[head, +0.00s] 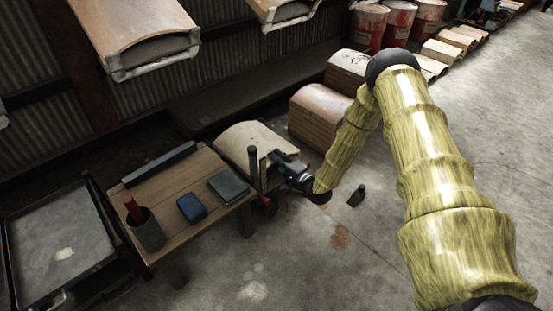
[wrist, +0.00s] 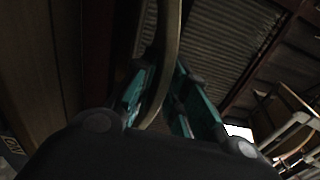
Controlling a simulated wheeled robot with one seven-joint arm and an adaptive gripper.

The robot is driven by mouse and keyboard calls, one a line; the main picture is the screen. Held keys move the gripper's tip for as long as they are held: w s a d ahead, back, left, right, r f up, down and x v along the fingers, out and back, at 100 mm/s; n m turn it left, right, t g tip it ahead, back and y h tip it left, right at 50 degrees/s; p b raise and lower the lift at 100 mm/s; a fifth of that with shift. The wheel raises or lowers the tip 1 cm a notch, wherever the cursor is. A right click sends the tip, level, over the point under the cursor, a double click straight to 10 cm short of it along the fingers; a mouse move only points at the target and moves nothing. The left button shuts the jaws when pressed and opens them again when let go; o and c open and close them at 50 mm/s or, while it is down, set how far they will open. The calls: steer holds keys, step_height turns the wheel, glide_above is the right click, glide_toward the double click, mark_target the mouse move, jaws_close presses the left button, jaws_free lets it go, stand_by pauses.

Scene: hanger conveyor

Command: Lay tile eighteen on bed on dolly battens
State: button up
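A cream curved tile (head: 243,139) lies arched, crown up, just behind the right end of the wooden bench in the head view. My gripper (head: 279,159) is at its right edge. In the wrist view, a thin curved tile edge (wrist: 166,60) runs between the two teal fingers of my gripper (wrist: 165,85), which close in on it from both sides. What lies under the tile is hidden, so I cannot tell whether it rests on battens or is held up. I see no number on it. The dolly and its battens are not clearly visible.
A stack of brown curved tiles (head: 318,118) stands right behind, with another stack (head: 347,70) beyond. A dark upright post (head: 254,167) stands close to my gripper. The bench (head: 170,210) holds a cup and dark boxes. Conveyor cradles (head: 155,58) hang above. Floor at right is open.

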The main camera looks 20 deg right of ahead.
steer(key=o, duration=0.3)
steer(key=shift+r, duration=0.1)
steer(key=shift+s+f, duration=0.1)
steer(key=shift+f, duration=0.15)
steer(key=v, duration=1.1)
steer(key=shift+s+d, duration=0.2)
steer(key=shift+s, duration=0.2)
steer(key=shift+r, duration=0.1)
